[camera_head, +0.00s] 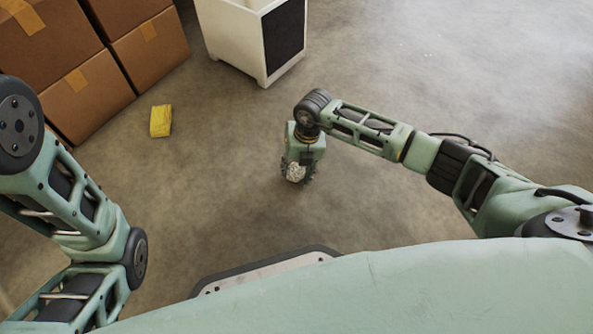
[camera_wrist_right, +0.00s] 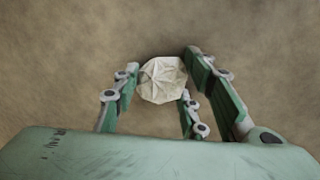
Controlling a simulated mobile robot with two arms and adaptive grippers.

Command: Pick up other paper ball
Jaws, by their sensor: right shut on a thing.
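A crumpled whitish paper ball (camera_head: 295,172) sits at the end of my right arm in the head view. My right gripper (camera_head: 297,178) points down over the floor and is shut on the ball. The right wrist view shows the paper ball (camera_wrist_right: 162,80) between the fingers of the right gripper (camera_wrist_right: 160,85), with bare floor behind it. I cannot tell how far the ball is above the floor. My left arm shows at the left of the head view, but its gripper is out of sight.
A white bin with a dark side panel (camera_head: 284,38) stands on the floor beyond the right gripper. Stacked cardboard boxes (camera_head: 85,95) stand at the upper left. A yellow packet (camera_head: 160,121) lies on the floor near them. The floor around the gripper is clear.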

